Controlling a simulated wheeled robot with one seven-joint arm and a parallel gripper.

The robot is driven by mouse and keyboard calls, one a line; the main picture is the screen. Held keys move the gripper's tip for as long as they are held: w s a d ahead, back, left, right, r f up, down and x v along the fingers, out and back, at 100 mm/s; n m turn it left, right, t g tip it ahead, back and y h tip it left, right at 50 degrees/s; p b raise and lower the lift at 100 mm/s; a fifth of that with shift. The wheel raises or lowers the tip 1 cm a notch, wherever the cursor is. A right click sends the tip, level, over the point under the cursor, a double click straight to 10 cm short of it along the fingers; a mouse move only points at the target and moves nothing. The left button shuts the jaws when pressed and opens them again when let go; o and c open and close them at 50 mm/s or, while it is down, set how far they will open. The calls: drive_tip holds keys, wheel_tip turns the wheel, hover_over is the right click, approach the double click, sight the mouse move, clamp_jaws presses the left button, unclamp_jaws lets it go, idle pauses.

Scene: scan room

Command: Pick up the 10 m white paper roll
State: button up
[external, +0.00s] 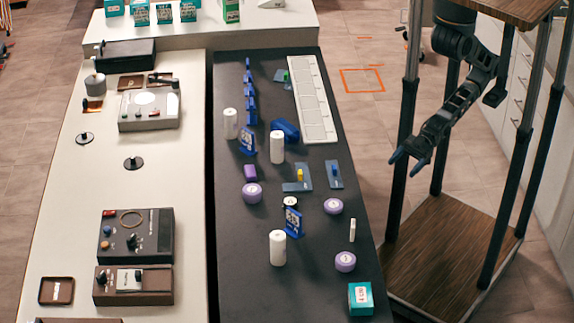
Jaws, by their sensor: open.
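Three white upright cylinders that look like paper rolls stand on the dark counter (240,290). One white roll (230,124) is at the left edge, another white roll (277,147) is near the middle, and a third white roll (278,248) is nearer the front. Blue number stands are beside the left roll (247,141) and the front roll (293,222), but their print is too small to read, so I cannot tell which roll is 10 m. My gripper (407,162) is open and empty, in the air right of the counter, apart from all rolls.
Purple round tubs (252,194), a teal box (360,299), a small white bottle (352,230) and blue trays (297,178) share the counter. A pale sectioned strip (312,98) lies along its far right. The pale counter (75,210) at left holds several devices.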

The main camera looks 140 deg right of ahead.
drive_tip(key=shift+t+h, duration=0.3)
drive_tip(key=shift+h, duration=0.6)
drive_tip(key=b+x, duration=0.1)
drive_tip(key=x, duration=0.4)
drive_tip(key=d+f+x, duration=0.1)
drive_tip(key=x, duration=0.5)
drive_tip(key=d+f+b+x, duration=0.1)
drive_tip(key=x, duration=0.5)
drive_tip(key=shift+s+d+f+b, duration=0.1)
drive_tip(key=shift+s+d+b, duration=0.15)
drive_tip(key=shift+d+b, duration=0.05)
drive_tip(key=w+d+r+h+b, duration=0.1)
drive_tip(key=w+d, duration=0.2)
drive_tip(key=w, duration=0.4)
drive_tip(key=w+d+r+b, duration=0.15)
drive_tip(key=w+d, duration=0.25)
drive_tip(key=w, duration=0.4)
drive_tip(key=m+g, duration=0.3)
approach(272, 247)
drive_tip(key=w+d+f, duration=0.1)
drive_tip(key=w, duration=0.1)
drive_tip(key=shift+y, duration=0.4)
drive_tip(key=shift+f+x, duration=0.2)
drive_tip(key=shift+x, duration=3.4)
drive_tip(key=shift+s+d, duration=0.1)
drive_tip(key=shift+s, duration=0.05)
drive_tip(key=c, duration=1.1)
drive_tip(key=shift+r, duration=0.15)
